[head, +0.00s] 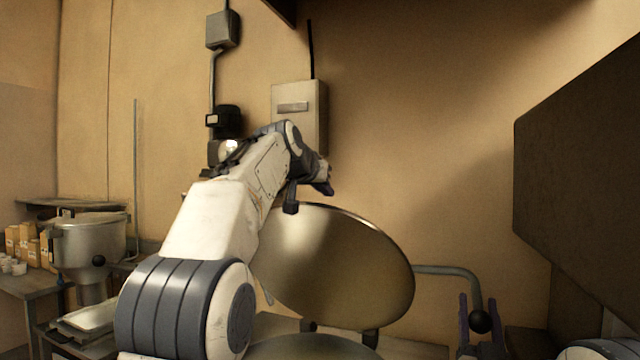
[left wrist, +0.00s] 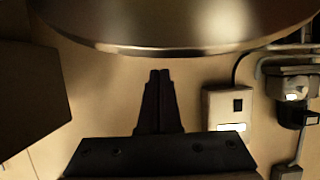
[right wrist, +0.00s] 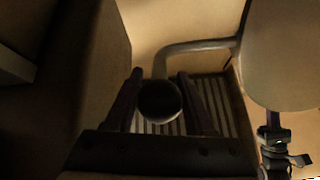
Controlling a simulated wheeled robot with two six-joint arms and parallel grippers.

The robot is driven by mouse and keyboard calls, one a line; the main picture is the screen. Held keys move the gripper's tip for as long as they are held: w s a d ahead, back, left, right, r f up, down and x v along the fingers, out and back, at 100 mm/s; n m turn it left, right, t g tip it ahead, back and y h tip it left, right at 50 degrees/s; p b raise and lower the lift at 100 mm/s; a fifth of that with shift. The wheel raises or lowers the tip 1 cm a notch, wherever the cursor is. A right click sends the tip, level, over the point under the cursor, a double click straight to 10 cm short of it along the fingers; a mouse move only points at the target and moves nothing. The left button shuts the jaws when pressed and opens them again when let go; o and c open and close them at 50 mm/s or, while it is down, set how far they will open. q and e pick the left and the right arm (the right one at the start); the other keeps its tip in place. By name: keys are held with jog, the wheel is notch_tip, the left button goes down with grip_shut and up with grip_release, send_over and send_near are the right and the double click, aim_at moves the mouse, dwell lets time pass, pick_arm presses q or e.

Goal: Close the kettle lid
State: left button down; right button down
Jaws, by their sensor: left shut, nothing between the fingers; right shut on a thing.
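The kettle lid (head: 345,265) is a large round metal disc standing steeply tilted open above the kettle (head: 315,346), whose top barely shows at the bottom edge. My left gripper (head: 326,186) is shut and empty by the lid's upper edge; the left wrist view shows its closed fingers (left wrist: 159,74) just below the lid's rim (left wrist: 180,48), with a visible gap in the picture. A bent grey handle (head: 445,270) runs right from the lid and ends in a black ball knob (head: 480,321). My right gripper (right wrist: 160,74) is shut on the knob (right wrist: 160,101).
A large dark panel (head: 580,190) stands close at the right. A grey wall box (head: 300,105) is behind my left gripper. A metal pot machine (head: 88,245) and a side table (head: 30,282) with small boxes stand at the left.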

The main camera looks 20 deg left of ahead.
aim_at(320, 211)
pick_arm(q)
jog(key=shift+s+f, duration=0.35)
jog(key=shift+s, duration=0.5)
jog(key=shift+s+f, duration=0.35)
jog(key=shift+s, duration=0.5)
jog(key=shift+s, duration=0.15)
pick_arm(e)
jog(key=shift+f, duration=0.1)
pick_arm(q)
jog(key=shift+s+f, duration=0.7)
jog(key=shift+s, duration=0.25)
jog(key=shift+s+f, duration=0.15)
jog(key=shift+f, duration=0.15)
pick_arm(e)
jog(key=shift+d+r, duration=0.1)
jog(key=shift+r, duration=0.2)
jog(key=shift+c, duration=1.5)
grip_release()
jog(key=shift+f, duration=0.15)
